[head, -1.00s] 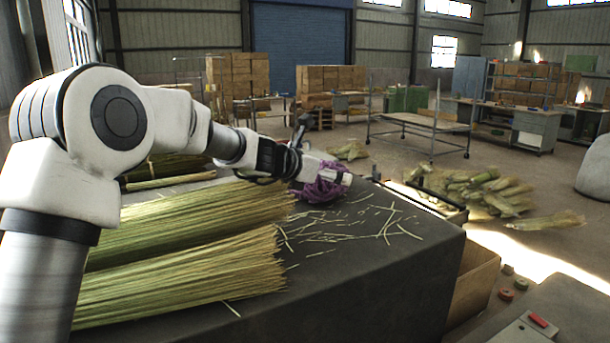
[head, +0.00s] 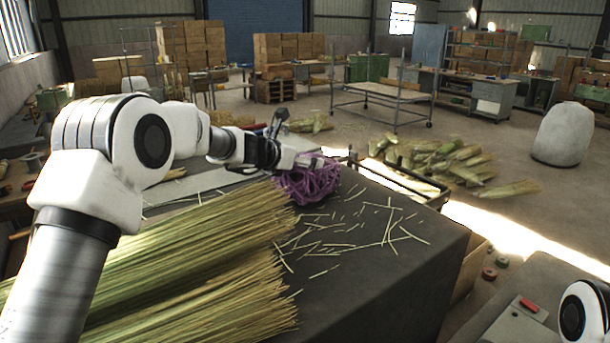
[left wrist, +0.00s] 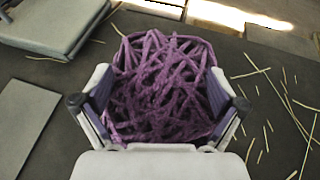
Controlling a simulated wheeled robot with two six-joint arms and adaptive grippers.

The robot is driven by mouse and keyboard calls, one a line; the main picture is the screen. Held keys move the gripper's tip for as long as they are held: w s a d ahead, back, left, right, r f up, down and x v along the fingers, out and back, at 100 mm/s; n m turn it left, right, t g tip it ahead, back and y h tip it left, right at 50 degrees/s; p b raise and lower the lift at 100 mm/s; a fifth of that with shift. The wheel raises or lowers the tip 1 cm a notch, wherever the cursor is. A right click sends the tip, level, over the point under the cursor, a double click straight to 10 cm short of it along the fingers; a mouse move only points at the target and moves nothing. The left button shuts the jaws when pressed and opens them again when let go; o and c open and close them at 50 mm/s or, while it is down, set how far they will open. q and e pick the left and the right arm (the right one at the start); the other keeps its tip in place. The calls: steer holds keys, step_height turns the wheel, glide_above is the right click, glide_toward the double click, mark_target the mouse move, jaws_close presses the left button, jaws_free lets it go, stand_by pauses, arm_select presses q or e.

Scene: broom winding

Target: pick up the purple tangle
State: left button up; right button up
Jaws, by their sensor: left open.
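The purple tangle (head: 314,184) is a loose ball of purple strands on the dark tabletop (head: 375,270), just beyond the ends of the straw bundles. It fills the middle of the left wrist view (left wrist: 160,85). My left gripper (head: 308,162) is open at the tangle, covering part of its upper left side in the head view. In the left wrist view one finger stands on each side of the tangle, with strands between them. I cannot tell whether the fingers touch it. My right gripper is out of view.
Large straw bundles (head: 190,260) cover the left of the table, beside the tangle. Loose straw pieces (head: 385,225) lie scattered to the right. A flat grey board (left wrist: 25,115) lies left of the tangle in the left wrist view. More bundles (head: 440,160) lie on the floor beyond.

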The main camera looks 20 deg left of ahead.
arm_select(q)
steer(key=shift+s+d+r, duration=0.1)
steer(key=shift+s+d, duration=0.05)
steer(key=shift+d, duration=0.05)
steer(key=shift+c, duration=1)
steer(key=shift+s+d+r, duration=0.1)
steer(key=shift+d, duration=0.05)
steer(key=c, duration=1.6)
steer(key=shift+o, duration=0.2)
